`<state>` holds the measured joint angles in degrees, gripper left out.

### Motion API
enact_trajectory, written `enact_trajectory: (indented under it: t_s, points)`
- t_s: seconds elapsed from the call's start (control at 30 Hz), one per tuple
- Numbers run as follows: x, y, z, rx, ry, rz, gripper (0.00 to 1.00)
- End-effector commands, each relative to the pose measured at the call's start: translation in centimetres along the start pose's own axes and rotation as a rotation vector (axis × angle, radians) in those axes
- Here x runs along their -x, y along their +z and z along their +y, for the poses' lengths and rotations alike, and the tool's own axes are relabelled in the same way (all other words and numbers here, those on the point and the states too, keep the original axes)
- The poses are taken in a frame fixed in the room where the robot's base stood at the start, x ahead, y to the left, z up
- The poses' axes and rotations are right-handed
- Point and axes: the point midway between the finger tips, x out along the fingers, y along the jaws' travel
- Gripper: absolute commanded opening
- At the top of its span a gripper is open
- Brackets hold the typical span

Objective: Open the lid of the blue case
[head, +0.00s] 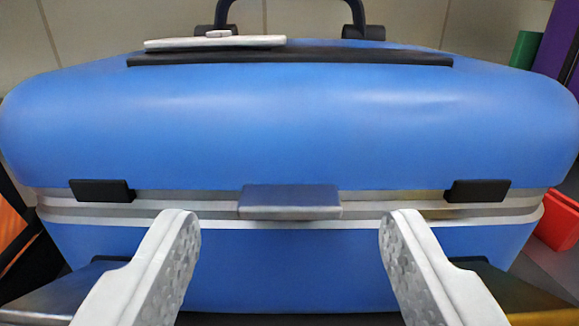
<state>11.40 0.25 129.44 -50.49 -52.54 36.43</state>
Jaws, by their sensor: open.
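The blue case (290,115) fills most of the head view, with its lid shut on the lower part. A metal clasp (289,201) sits at the middle of the pale seam (400,209). Two black latches or hinges (101,191) and (476,191) sit on the seam at left and right. A dark handle (290,10) shows at the top edge, partly cut off. My gripper (291,225) is open and empty in front of the case, its fingers wide apart on either side of the clasp and slightly below it. Whether the fingertips touch the case I cannot tell.
A white flat object (214,43) lies on top of the case near a black strip (290,58). Red (558,222), purple (557,40) and green (525,49) objects stand at the right. An orange item (10,224) shows at the left edge. A tiled wall (120,25) is behind.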

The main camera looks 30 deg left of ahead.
Motion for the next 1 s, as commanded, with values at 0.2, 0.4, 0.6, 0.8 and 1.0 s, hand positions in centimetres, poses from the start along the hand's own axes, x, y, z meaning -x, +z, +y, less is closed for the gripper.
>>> enact_trajectory:
  t_s: [0.2, 0.4, 0.6, 0.8, 1.0]
  points:
    - [-1.6, 0.0, 0.0, 0.0, 0.0, 0.0, 0.58]
    - [-1.8, 0.0, 0.0, 0.0, 0.001, 0.0, 0.58]
    - [-1.8, 0.0, 0.0, 0.0, 0.001, 0.0, 0.42]
    - [-1.7, 0.0, 0.0, 0.0, 0.001, 0.0, 0.03]
    - [-1.8, -0.1, 0.0, 0.0, 0.001, -0.004, 0.0]
